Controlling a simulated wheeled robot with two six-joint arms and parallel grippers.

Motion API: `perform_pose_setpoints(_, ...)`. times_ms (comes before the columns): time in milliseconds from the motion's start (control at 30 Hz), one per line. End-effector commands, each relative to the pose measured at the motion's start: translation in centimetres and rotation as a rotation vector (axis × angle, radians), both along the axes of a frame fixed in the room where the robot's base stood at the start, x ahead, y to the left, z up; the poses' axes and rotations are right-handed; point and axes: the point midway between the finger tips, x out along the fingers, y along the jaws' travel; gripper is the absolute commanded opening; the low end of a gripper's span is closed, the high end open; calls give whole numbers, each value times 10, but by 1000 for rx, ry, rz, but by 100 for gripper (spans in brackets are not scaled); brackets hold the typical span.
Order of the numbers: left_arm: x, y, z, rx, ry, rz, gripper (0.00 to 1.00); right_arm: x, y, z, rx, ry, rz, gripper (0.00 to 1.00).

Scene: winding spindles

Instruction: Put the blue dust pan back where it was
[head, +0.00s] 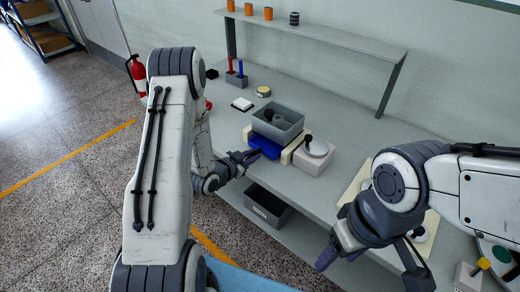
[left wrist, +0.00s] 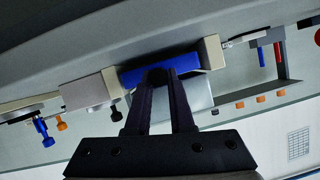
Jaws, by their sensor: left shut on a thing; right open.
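The blue dust pan (head: 264,147) is on the workbench, in front of a grey bin (head: 278,122) and between cream blocks. In the left wrist view the dust pan (left wrist: 150,71) shows as a long blue bar just beyond my fingertips. My left gripper (head: 250,156) reaches it from the left and is shut on it; the fingers (left wrist: 160,78) meet at a dark, rounded part, probably its handle. The exact contact is partly hidden by the fingers. My right gripper (head: 328,256) is open and empty, low at the front right, apart from the dust pan.
A white device with a round plate (head: 315,150) stands close right of the dust pan. A dark grey bin (head: 268,205) sits on the lower shelf. A raised shelf (head: 320,38) with orange spools runs along the back. The bench's back right is clear.

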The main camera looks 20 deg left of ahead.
Motion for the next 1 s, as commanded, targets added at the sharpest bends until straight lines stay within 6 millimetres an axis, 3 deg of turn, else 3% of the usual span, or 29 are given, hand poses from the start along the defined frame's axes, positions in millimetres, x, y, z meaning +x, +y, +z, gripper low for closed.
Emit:
perform_pose_setpoints(167, 16, -5, 2, -1, -2, 0, 0, 0, 0, 6, 0, 0, 0, 61)
perform_pose_setpoints(333, 45, -13, 1, -1, -2, -1, 0, 0, 0, 14, -1, 1, 0, 61)
perform_pose_setpoints(467, 42, -11, -14, -3, 3, 3, 0, 0, 0, 17, -1, 1, 0, 61)
perform_pose_setpoints(833, 42, -11, -19, -1, 0, 3, 0, 0, 0, 12, -1, 1, 0, 61)
perform_pose_setpoints(867, 42, -11, -18, -1, 1, 3, 29, 0, 0, 13, -1, 1, 0, 61)
perform_pose_setpoints(900, 42, -11, -18, -1, 1, 3, 44, 0, 0, 14, -1, 1, 0, 61)
perform_pose_setpoints(933, 42, -11, -17, -1, 1, 3, 51, 0, 0, 14, -1, 1, 0, 61)
perform_pose_setpoints(1000, 42, -11, -18, -1, 1, 3, 51, 0, 0, 14, -1, 1, 0, 61)
